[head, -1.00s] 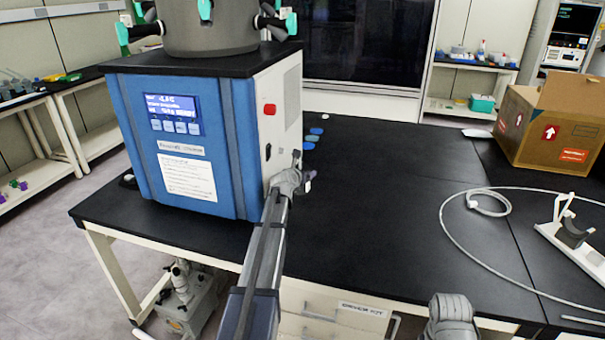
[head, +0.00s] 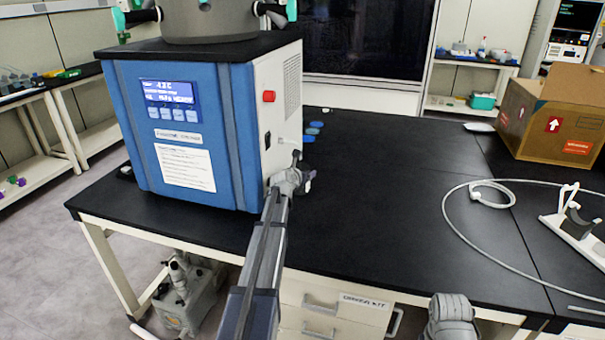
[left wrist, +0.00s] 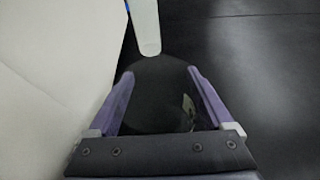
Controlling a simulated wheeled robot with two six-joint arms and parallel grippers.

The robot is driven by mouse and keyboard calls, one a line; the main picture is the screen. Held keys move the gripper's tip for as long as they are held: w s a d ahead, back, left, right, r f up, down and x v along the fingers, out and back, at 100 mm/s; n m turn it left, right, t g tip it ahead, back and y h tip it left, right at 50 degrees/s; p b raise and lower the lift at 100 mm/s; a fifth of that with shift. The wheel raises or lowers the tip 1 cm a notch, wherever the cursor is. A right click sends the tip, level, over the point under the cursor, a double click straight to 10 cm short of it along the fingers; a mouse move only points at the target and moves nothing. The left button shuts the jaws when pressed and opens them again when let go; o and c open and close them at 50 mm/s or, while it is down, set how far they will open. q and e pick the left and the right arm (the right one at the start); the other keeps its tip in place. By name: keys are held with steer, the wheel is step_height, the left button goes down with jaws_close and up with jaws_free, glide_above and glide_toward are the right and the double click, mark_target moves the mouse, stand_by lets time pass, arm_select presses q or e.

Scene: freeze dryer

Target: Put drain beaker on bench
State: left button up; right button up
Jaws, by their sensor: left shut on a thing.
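My left gripper (head: 304,180) is at the right side of the blue and white freeze dryer (head: 190,140), low over the black bench (head: 385,200). In the left wrist view its purple fingers (left wrist: 160,95) stand on both sides of a dark, rounded, see-through thing, which seems to be the drain beaker (left wrist: 158,90). The gripper is shut on it. In the head view the beaker is too small and hidden to make out, so I cannot tell whether it touches the bench.
A white rounded piece (left wrist: 146,30) hangs just beyond the fingers. Blue discs (head: 314,128) lie behind my gripper. A pale hose (head: 447,215), a white stand (head: 577,228) and a cardboard box (head: 550,120) are at the right. The bench middle is clear.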

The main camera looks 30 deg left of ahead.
arm_select(q)
steer(key=shift+f+b, duration=0.4)
steer(key=shift+f, duration=0.1)
steer(key=o, duration=1.3)
steer(key=shift+o, duration=0.2)
steer(key=shift+r, duration=0.1)
step_height(320, 180, up, 10)
steer(key=p, duration=1)
